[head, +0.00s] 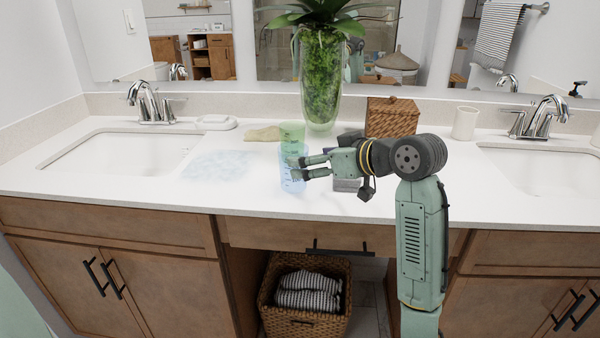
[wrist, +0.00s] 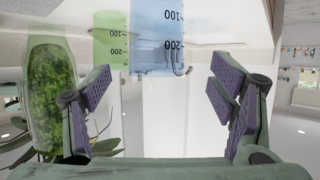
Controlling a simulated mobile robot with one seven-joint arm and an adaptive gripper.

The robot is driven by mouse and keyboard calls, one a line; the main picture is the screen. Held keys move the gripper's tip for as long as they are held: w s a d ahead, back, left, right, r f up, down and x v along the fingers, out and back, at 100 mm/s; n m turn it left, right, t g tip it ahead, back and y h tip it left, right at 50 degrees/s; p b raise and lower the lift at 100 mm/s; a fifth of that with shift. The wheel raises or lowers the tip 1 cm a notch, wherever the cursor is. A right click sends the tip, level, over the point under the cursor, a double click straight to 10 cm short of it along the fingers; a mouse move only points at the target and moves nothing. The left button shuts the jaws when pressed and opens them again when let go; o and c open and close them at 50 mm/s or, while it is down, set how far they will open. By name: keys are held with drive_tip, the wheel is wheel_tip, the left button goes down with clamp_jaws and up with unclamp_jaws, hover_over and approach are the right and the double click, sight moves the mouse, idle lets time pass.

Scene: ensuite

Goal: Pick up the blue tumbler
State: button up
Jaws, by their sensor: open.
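The blue tumbler (head: 289,182) is translucent and stands upright on the white counter. My gripper (head: 297,168) reaches in from the right with its fingers spread, and the fingertips overlap the tumbler in the head view. In the wrist view the blue tumbler (wrist: 157,35), with volume marks, shows at the top, between and beyond the open finger pads (wrist: 160,85). The space between the pads looks empty. I cannot tell whether a fingertip touches the tumbler.
A green tumbler (head: 292,132) stands close behind the blue one. A plant vase (head: 321,85), a folded tan cloth (head: 262,134) and a wicker box (head: 392,117) are farther back.

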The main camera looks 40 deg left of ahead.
drive_tip(key=x, duration=0.2)
drive_tip(key=p+x, duration=0.1)
drive_tip(key=x, duration=0.2)
drive_tip(key=p+x, duration=0.1)
drive_tip(key=x, duration=0.1)
drive_tip(key=shift+w+a, duration=0.3)
drive_tip(key=shift+a, duration=0.05)
drive_tip(key=shift+c, duration=0.4)
drive_tip(key=c, duration=1.2)
drive_tip(key=shift+o, duration=0.2)
drive_tip(key=shift+r, duration=0.1)
